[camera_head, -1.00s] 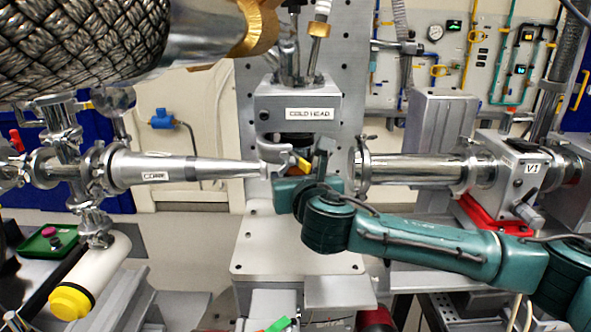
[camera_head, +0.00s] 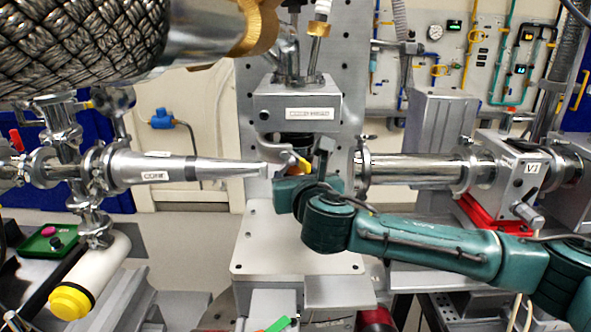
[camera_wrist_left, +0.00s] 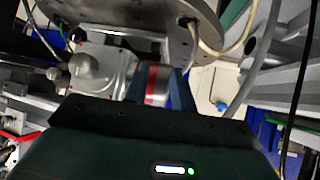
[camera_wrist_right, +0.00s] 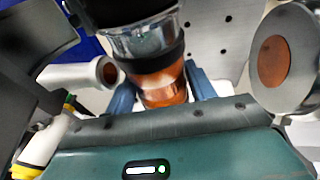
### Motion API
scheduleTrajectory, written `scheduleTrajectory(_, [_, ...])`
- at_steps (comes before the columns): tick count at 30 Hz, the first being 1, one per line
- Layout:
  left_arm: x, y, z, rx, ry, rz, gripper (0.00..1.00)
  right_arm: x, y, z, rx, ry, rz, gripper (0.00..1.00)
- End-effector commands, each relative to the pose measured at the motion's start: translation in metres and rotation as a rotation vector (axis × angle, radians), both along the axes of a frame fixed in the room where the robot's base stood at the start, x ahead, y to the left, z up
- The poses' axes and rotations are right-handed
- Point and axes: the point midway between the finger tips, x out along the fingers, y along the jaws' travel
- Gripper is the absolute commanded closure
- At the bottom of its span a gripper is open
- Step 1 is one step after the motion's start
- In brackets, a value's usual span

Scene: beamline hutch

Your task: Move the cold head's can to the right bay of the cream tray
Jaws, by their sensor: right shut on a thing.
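The cold head (camera_head: 300,104) is a grey block with a white label, fixed in front of a perforated upright plate. My right gripper (camera_head: 299,168) is directly below it. In the right wrist view, its blue fingers (camera_wrist_right: 163,90) are shut on the shiny copper can (camera_wrist_right: 163,86), below a dark ring and a glassy metal collar. In the head view the can is mostly hidden by the gripper. My left gripper shows only in the left wrist view (camera_wrist_left: 160,88); its blue fingers stand apart, with a red-and-white banded cylinder in line between them. I cannot make out the cream tray.
A tapered steel cone tube (camera_head: 185,170) ends just left of my right gripper. A flanged steel tube (camera_head: 415,170) leads right to the V1 valve (camera_head: 522,172). A flat grey plate (camera_head: 285,250) lies below. A braided hose (camera_head: 80,45) crosses the upper left.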

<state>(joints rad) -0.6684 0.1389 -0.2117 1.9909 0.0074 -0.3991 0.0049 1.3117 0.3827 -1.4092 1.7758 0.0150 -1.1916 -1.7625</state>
Motion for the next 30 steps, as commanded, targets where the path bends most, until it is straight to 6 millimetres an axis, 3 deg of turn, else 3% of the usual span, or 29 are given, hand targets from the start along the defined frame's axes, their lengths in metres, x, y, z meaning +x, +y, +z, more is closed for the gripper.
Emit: scheduleTrajectory(30, [0.006,0.000,-0.002,-0.001,-0.012,0.000,0.75,0.000,0.000,-0.016,0.000,0.000,0.000,0.71])
